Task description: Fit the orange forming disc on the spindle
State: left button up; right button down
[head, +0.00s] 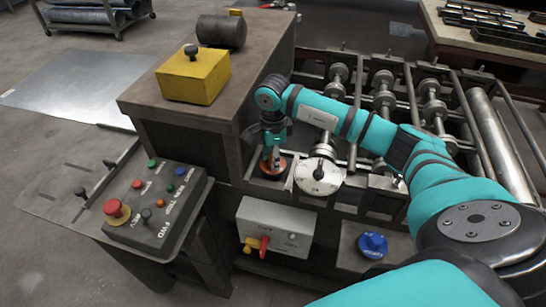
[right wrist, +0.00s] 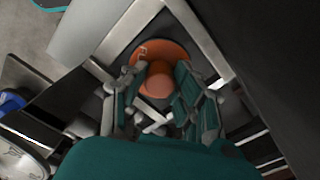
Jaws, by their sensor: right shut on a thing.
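The orange forming disc (head: 271,170) is at the left end of the roller machine, close to the brown cabinet's side. My right gripper (head: 272,153) points down and is shut on its hub. In the right wrist view the disc (right wrist: 149,51) has a raised round hub between the fingers of my right gripper (right wrist: 158,88). The spindle cannot be made out; the disc and gripper cover the spot below. I cannot tell whether the disc is on it or above it. My left gripper is not in view.
A white round dial (head: 318,177) stands just right of the disc. A blue knobbed disc (head: 372,244) sits on a lower shelf. The roller frame (head: 408,95) lies behind my right arm. A control panel (head: 155,211) and yellow block (head: 193,77) are left.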

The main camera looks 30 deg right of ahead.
jog(key=shift+f, duration=0.2)
jog(key=c, duration=0.5)
grip_release()
jog(key=shift+c, duration=0.2)
jog(key=shift+r, duration=0.15)
jog(key=shift+r+p, duration=2.4)
jog(key=shift+r, duration=2)
